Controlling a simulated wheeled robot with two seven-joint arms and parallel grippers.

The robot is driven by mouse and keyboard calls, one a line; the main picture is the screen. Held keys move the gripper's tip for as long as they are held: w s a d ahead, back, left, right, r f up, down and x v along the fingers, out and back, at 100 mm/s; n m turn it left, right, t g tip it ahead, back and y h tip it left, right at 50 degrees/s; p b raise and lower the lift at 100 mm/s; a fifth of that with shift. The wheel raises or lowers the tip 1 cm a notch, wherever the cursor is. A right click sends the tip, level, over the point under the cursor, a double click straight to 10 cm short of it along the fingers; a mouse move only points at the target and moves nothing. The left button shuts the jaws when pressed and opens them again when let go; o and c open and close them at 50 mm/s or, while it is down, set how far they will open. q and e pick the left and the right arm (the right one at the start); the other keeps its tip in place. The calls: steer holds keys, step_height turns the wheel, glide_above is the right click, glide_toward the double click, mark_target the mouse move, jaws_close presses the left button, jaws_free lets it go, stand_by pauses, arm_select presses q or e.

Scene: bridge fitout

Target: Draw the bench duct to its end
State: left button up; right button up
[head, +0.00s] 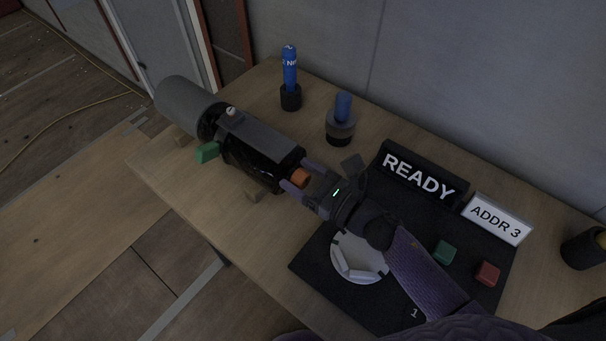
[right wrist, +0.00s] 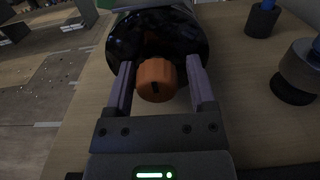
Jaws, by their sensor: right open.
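The bench duct lies on the wooden bench (head: 250,217). It has a grey cylinder (head: 187,104) at its far left end and a glossy dark body (head: 245,161), which also shows in the right wrist view (right wrist: 185,38). An orange knob (head: 300,178) sticks out of its near end. My right gripper (head: 295,175) is open, with one finger on each side of the knob. In the right wrist view, the knob (right wrist: 155,82) sits between the fingers, with gaps visible on both sides. My left gripper is not in view.
A green block (head: 208,152) sits beside the duct. Two blue-topped items (head: 290,72) (head: 342,107) stand behind it. A black panel (head: 315,262) with a READY sign (head: 419,176), an ADDR 3 sign (head: 496,219), a green button (head: 445,252) and a red button (head: 487,273) lies under my right arm.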

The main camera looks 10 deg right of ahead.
steer(key=shift+a, duration=0.1)
steer(key=v, duration=1)
